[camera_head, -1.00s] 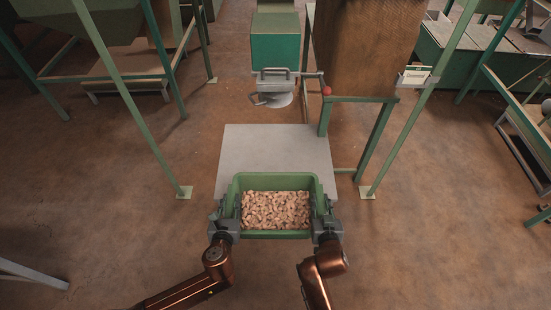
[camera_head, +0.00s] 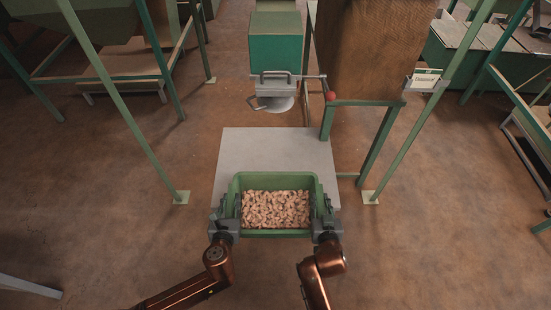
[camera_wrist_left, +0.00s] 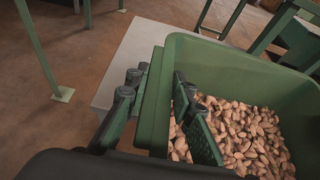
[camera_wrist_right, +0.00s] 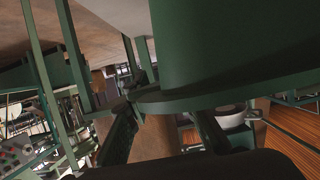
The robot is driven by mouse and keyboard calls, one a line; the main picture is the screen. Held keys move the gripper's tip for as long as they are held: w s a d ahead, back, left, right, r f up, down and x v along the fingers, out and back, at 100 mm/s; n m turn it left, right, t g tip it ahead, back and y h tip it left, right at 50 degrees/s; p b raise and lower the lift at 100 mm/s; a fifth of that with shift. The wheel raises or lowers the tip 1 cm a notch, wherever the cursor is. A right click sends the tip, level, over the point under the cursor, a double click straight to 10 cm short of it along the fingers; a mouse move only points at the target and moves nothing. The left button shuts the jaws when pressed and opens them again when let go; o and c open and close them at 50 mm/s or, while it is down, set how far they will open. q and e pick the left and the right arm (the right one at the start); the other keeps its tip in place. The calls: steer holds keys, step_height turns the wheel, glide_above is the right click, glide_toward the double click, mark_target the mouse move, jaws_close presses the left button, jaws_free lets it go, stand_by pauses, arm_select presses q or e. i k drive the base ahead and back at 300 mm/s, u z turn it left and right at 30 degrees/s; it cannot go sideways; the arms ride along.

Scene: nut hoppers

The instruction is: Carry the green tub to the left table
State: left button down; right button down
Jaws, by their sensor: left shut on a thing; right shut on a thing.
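The green tub (camera_head: 276,181) is full of brown nuts and sits between my two grippers, over the front edge of the grey plate under the hopper. My left gripper (camera_head: 228,212) is shut on the tub's left wall. In the left wrist view its fingers (camera_wrist_left: 165,110) straddle the tub's rim (camera_wrist_left: 158,105), one outside and one inside over the nuts. My right gripper (camera_head: 325,212) is shut on the tub's right wall, and the right wrist view shows its fingers (camera_wrist_right: 165,135) at the green rim. Whether the tub touches the plate is hidden. The left table is not clearly identifiable.
The grey plate (camera_head: 275,150) lies ahead, below a metal spout with a red-knobbed lever (camera_head: 330,96). Green frame legs stand at left (camera_head: 125,110) and right (camera_head: 415,130). A pale bar (camera_head: 28,287) shows at the lower left edge. Floor between is open.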

mark_target(276, 169)
steer(key=i, duration=0.85)
